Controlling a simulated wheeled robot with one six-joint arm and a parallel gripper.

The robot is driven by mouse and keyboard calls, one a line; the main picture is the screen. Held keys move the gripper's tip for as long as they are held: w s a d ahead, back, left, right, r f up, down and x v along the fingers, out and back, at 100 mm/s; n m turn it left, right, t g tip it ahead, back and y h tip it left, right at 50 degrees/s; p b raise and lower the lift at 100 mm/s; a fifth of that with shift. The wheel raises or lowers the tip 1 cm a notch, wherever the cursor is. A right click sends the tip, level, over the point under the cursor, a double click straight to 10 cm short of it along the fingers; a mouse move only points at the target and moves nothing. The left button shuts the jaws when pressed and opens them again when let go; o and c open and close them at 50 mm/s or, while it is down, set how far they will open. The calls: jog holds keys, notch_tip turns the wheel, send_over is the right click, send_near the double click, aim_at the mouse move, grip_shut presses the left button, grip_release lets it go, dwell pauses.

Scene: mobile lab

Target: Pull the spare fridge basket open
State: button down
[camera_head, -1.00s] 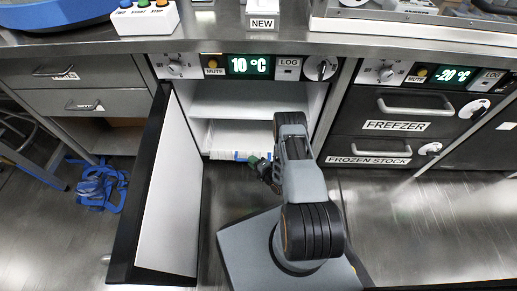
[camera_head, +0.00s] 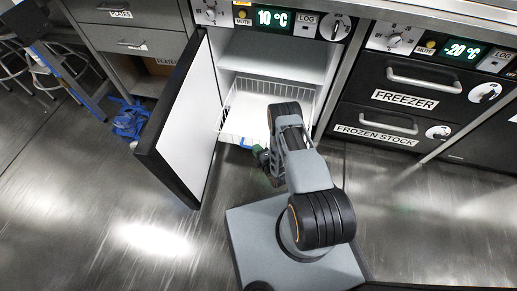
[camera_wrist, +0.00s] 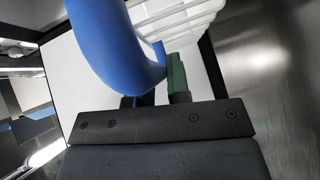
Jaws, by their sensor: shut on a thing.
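The white wire basket (camera_head: 240,118) sits low in the open fridge, and its front part sticks out past the fridge opening. It also shows in the wrist view (camera_wrist: 190,22), behind the jaws. A blue handle (camera_wrist: 108,42) is on the basket's front; a bit of it shows in the head view (camera_head: 246,143). My gripper (camera_wrist: 160,85) is shut on the blue handle, which runs between its jaws. In the head view my gripper (camera_head: 263,158) is at the basket's front, partly hidden by my arm.
The fridge door (camera_head: 180,122) stands wide open on the left, close to the basket's side. The freezer drawers (camera_head: 415,85) are shut on the right. A blue thing (camera_head: 130,120) lies on the floor left of the door. The floor in front is clear.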

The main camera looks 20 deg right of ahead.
jog(key=shift+a, duration=0.25)
jog(key=c, duration=1.3)
grip_release()
jog(key=shift+o, duration=1)
jog(key=shift+d, duration=0.15)
